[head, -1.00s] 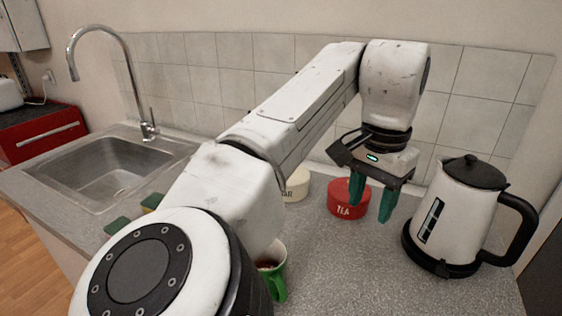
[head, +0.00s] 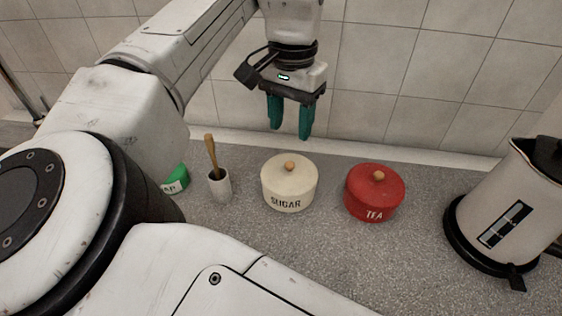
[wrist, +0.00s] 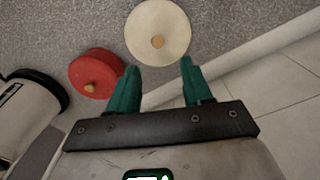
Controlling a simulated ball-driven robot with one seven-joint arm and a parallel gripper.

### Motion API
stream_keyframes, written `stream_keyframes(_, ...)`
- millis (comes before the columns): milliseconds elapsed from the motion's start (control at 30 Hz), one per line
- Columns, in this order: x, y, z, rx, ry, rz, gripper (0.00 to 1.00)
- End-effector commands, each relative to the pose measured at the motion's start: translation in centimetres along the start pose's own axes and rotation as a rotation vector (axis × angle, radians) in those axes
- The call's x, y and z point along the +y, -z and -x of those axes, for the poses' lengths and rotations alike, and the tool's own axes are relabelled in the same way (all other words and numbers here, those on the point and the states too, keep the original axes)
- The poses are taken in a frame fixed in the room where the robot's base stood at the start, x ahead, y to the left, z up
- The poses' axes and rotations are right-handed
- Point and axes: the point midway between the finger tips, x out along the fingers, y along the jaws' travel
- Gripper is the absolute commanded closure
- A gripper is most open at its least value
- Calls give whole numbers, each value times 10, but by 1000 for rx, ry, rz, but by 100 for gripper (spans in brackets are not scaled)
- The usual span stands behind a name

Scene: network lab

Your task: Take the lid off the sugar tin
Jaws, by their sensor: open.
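The cream sugar tin (head: 289,190) stands upright on the counter, labelled SUGAR. Its cream lid (head: 276,166) is on, with a round wooden knob (head: 290,167) on top. The fingers also show in the wrist view (wrist: 159,75), apart from the tin.
A red tea tin (head: 374,199) stands just right of the sugar tin, with a white kettle (head: 503,215) further right. A white pot with a wooden-handled tool (head: 219,186) and a green labelled item (head: 177,180) are at left. The tiled wall (head: 440,100) is close behind.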

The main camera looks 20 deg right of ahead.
Motion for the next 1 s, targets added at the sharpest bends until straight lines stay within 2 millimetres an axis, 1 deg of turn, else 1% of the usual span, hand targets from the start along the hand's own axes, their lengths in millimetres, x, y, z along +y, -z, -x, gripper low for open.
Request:
stream_keyframes(33,0,-1,-8,-1,-1,0,50)
stream_keyframes(100,0,0,-19,0,0,1,50)
stream_keyframes(200,0,-1,-30,0,0,1,50)
stream_keyframes(400,1,-2,-43,0,1,1,50)
stream_keyframes(600,3,-4,-72,-1,-1,1,50)
stream_keyframes(700,3,-4,-83,0,0,1,50)
stream_keyframes(800,3,-4,-88,-1,0,1,50)
stream_keyframes(1000,3,-4,-88,0,0,1,50)
